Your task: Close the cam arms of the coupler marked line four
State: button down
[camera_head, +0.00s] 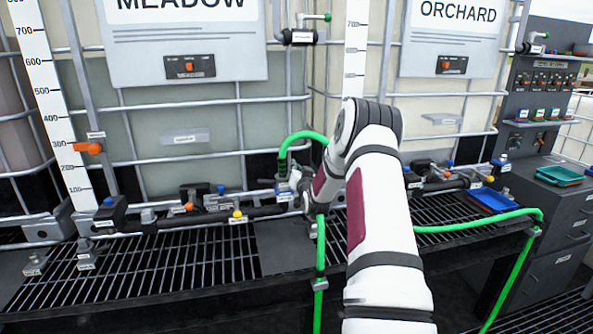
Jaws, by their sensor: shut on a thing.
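A grey coupler (284,186) sits at the end of the green hose (291,143), left of my arm, on the pipe run below the MEADOW tank. My gripper (298,184) is at the coupler's right side, small and partly covered by my arm. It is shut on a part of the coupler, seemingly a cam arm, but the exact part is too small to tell. I cannot read a line number on this coupler, and the positions of its cam arms are not clear.
A dark pipe with a yellow knob (237,213) runs left over the black grating (190,262). A second green hose (470,225) runs right. A blue tray (493,199) lies on the right grating. Tank cage bars stand close behind. A control panel (543,82) stands at far right.

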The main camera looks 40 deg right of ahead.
jog(key=shift+f, duration=0.1)
jog(key=c, duration=1.7)
grip_release()
